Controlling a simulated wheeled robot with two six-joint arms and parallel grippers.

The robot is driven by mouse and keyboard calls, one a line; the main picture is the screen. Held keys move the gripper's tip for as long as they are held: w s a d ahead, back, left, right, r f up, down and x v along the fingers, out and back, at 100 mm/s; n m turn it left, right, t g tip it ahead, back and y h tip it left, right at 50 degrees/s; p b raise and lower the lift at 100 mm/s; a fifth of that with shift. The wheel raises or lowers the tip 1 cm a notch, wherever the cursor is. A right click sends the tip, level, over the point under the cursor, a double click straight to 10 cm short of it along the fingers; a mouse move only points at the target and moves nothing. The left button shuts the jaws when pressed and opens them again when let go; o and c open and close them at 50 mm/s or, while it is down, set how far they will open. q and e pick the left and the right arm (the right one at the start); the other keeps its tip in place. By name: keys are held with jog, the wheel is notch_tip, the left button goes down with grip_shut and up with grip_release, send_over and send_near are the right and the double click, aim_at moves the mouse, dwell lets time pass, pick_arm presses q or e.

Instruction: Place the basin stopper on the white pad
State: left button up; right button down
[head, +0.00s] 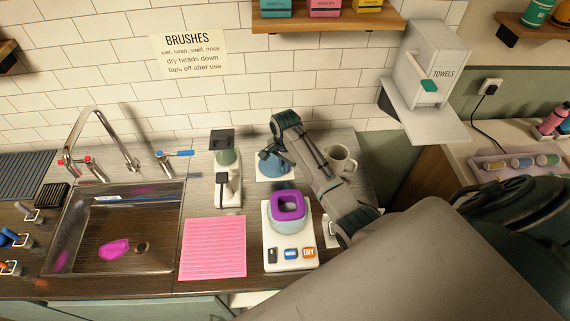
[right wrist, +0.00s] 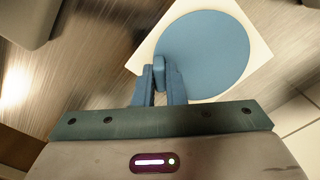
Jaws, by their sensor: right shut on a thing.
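The basin stopper is a flat blue disc with a small upright grip; it shows in the head view (head: 270,167) and large in the right wrist view (right wrist: 207,55). My right gripper (head: 272,154) is above it, and in the right wrist view its fingers (right wrist: 159,76) are shut on the stopper's grip. The white pad (head: 262,178) is directly under the stopper, and its corners show around the disc in the right wrist view (right wrist: 255,65). Whether the disc touches the pad or hovers just above it, I cannot tell. My left gripper is not in view.
A mug (head: 341,159) stands right of the pad. A white device with a purple-rimmed cup (head: 288,250) is in front, and a grey-green dispenser (head: 228,185) is to the left. A pink mat (head: 214,248) and the sink (head: 115,230) lie further left.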

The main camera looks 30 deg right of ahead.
jog(key=c, duration=1.5)
grip_release()
notch_tip(320, 180, up, 9)
jog(key=b, duration=0.3)
jog(key=shift+w+f+b, duration=0.1)
jog(key=shift+f+b, duration=0.1)
jog(key=shift+b, duration=0.1)
jog(key=shift+r+p, duration=1.05)
jog(key=shift+r, duration=0.8)
